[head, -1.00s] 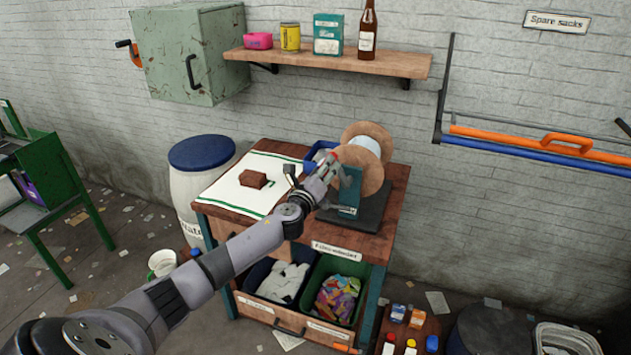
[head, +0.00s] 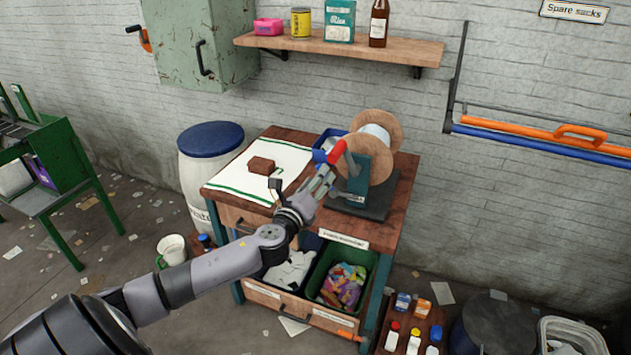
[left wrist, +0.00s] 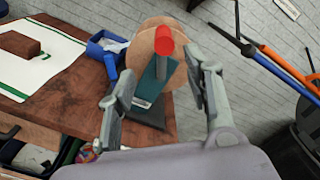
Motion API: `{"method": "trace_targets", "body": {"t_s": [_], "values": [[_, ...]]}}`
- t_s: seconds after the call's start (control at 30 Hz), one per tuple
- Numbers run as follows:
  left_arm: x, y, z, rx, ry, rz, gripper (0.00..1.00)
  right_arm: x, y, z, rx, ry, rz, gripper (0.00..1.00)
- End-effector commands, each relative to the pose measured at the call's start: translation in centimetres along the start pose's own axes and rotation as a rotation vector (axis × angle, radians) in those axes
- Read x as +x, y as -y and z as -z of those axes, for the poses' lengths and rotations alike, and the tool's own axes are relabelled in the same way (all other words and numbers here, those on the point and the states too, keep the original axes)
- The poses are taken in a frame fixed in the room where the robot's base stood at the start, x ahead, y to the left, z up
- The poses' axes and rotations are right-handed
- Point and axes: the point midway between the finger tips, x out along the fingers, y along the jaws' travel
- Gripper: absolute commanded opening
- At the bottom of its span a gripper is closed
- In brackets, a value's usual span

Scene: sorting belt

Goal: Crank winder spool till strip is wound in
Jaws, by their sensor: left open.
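The winder spool (head: 378,140) has wooden end discs with pale material wound between them. It stands on a teal bracket (head: 358,180) with a dark base on the wooden bench. Its red crank handle (head: 336,153) points toward me. My left gripper (head: 326,176) is open just in front of and below the handle in the head view. In the left wrist view the red handle (left wrist: 164,40) lies between and beyond the two fingers (left wrist: 160,88), apart from both. No loose strip is clearly visible. My right gripper is not in view.
A white cloth with a brown block (head: 261,166) lies on the bench's left. A blue bin (head: 328,138) stands behind the handle. A shelf (head: 345,48) hangs above, and a blue-lidded barrel (head: 210,140) stands left of the bench.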

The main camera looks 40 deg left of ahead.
Motion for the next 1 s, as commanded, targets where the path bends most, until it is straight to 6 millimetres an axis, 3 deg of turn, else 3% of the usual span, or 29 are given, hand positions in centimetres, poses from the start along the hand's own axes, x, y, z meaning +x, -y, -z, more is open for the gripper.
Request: {"method": "trace_targets", "body": {"t_s": [0.37, 0.47, 0.57, 0.8, 1.0], "values": [[0.0, 0.0, 0.0, -0.002, 0.000, 0.000, 0.46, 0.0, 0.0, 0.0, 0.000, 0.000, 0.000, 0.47], [-0.1, 0.1, 0.3, -0.072, -0.001, -0.002, 0.46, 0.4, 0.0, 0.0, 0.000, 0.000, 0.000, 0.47], [-0.5, 0.3, 1.0, -0.298, -0.003, -0.008, 0.46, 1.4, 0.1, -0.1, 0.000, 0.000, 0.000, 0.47], [-3.0, 0.8, 1.9, -1.294, -0.003, -0.026, 0.46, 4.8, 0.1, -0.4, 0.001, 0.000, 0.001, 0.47], [-5.2, 0.6, 1.1, -1.978, 0.004, -0.013, 0.46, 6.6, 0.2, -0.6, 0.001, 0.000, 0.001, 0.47]]}}
